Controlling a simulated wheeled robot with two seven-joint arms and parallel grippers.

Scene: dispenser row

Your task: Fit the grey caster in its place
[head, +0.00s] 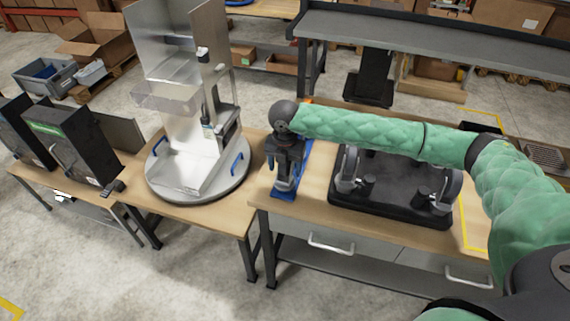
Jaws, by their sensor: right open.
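A black base (390,200) lies on the wooden bench to the right of my right gripper. A grey caster (347,170) stands at its left side and another grey caster (447,190) at its right side. Short dark posts rise from the base near them. My right arm reaches in from the right and passes above the far part of the base, hiding it. My right gripper (284,178) points down, open, over a blue tray (303,166) on the bench's left part. Whether anything lies between its fingers is hard to tell. My left gripper is out of view.
A round metal turntable (160,188) with a tall sheet-metal housing (168,45) stands on the lower table at left. Black dispenser-like units (75,145) stand further left. A grey raised shelf (430,45) runs behind the bench. Bare wood shows along the bench front.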

